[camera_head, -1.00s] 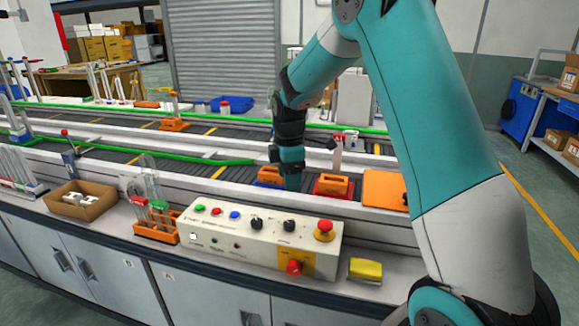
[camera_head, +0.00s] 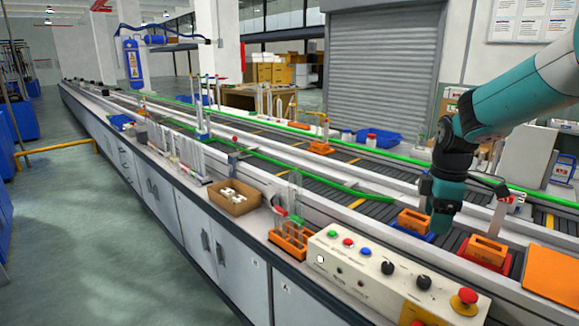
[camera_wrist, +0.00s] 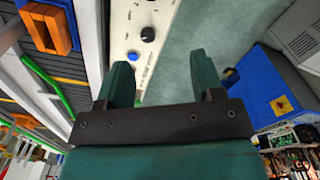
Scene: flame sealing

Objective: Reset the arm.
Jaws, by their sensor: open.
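My gripper shows in the wrist view (camera_wrist: 164,75) with its two dark green fingers spread apart and nothing between them. In the head view my arm comes in from the right, and its end (camera_head: 442,205) hangs down over the conveyor, close beside an orange block (camera_head: 413,221) in a blue tray. The fingertips cannot be made out there. In the wrist view the control box (camera_wrist: 128,30), with a blue button and a black knob, lies beyond the fingers. The orange block (camera_wrist: 50,28) in its blue tray is at the upper left.
The control box (camera_head: 375,285) stands on the front bench. Left of it are an orange rack (camera_head: 290,243) of tubes and a cardboard box (camera_head: 234,201). A second orange block (camera_head: 487,251) sits in a red tray. The floor at left is open.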

